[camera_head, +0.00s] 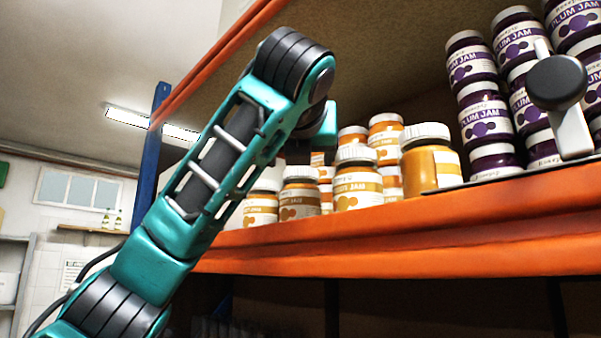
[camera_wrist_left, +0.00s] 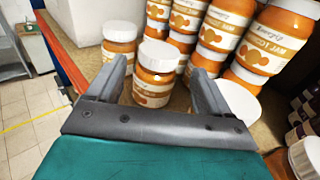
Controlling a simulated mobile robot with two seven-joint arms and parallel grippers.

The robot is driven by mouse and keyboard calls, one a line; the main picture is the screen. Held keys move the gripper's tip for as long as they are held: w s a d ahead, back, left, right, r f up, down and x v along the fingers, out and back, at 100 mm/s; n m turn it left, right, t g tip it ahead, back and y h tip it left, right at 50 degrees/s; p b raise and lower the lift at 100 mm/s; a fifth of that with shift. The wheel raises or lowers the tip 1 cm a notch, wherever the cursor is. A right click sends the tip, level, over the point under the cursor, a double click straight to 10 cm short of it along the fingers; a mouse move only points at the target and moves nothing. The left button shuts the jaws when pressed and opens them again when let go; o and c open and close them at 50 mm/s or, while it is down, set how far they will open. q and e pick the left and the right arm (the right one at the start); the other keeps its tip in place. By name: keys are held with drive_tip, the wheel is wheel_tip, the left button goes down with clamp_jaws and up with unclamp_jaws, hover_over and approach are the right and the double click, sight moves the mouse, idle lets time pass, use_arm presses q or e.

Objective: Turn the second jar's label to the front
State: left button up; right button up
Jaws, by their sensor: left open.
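Orange-filled jars with white lids stand on the shelf. In the head view the front row has a left jar (camera_head: 260,207), a second jar (camera_head: 300,197), a third (camera_head: 358,185), and a right one (camera_head: 432,165) whose label edge shows at its right, bare orange facing me. In the left wrist view my left gripper (camera_wrist_left: 158,67) is open, its fingers on either side of a jar (camera_wrist_left: 154,88) with its label showing. Contact cannot be told. Another jar (camera_wrist_left: 120,45) stands to its left. In the head view my left arm hides the fingers. My right gripper is not seen.
Stacked plum jam jars (camera_head: 490,105) stand at the right, with a dark disc on a pale upright (camera_head: 557,82) before them. The orange shelf beam (camera_head: 420,235) runs along the front. More orange jars (camera_wrist_left: 225,25) are close behind. A white box (camera_wrist_left: 90,15) stands at left.

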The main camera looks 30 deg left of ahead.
use_arm(q)
drive_tip(key=shift+v, duration=2.15)
